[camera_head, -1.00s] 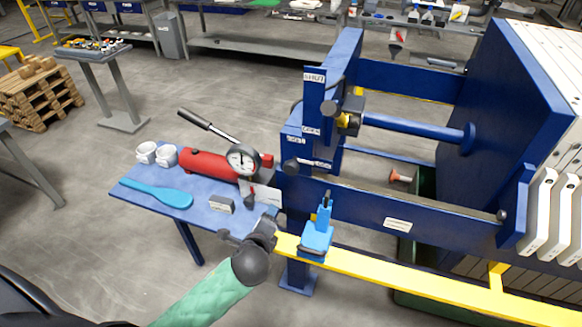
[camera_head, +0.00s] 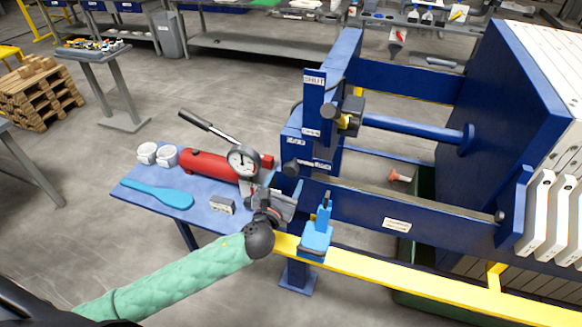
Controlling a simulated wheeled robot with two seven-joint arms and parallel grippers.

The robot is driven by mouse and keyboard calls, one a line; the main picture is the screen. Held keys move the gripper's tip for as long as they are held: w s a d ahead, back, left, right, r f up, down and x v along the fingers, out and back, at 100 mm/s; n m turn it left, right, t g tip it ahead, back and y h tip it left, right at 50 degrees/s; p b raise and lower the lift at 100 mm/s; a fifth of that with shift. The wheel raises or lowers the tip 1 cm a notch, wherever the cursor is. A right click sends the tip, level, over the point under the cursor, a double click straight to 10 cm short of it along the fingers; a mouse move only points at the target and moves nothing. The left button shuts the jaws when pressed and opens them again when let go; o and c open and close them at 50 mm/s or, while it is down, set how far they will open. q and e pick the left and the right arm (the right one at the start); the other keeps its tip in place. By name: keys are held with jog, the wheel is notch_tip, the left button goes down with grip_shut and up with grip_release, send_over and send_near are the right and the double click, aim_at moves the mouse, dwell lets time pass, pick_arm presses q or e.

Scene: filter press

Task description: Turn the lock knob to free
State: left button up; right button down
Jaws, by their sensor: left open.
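A dark round knob (camera_head: 291,168) sits on the blue press frame between small white labels, too small to read surely; it appears to be the lock knob. A black-and-yellow fitting (camera_head: 346,118) is higher on the frame. My left gripper (camera_head: 277,194) is open and empty, just below and left of the dark knob, apart from it. Its fingers point up toward the knob, and its wrist and green-sleeved arm come from the lower left. My right gripper is not in view.
A blue side table (camera_head: 150,205) holds a red hand pump (camera_head: 205,165) with a gauge (camera_head: 242,160), white cups and a blue paddle (camera_head: 157,194). A blue clamp-like tool (camera_head: 317,235) stands beside the gripper on the yellow rail (camera_head: 420,284).

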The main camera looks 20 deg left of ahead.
aim_at(290, 172)
pick_arm(q)
jog(key=w+p, duration=0.1)
jog(key=w, duration=0.3)
jog(key=shift+d+r+p, duration=0.1)
jog(key=shift+r+p, duration=0.05)
jog(key=shift+p, duration=0.2)
jog(key=shift+w+p, duration=0.3)
jog(key=shift+w, duration=0.55)
jog(key=c, duration=1)
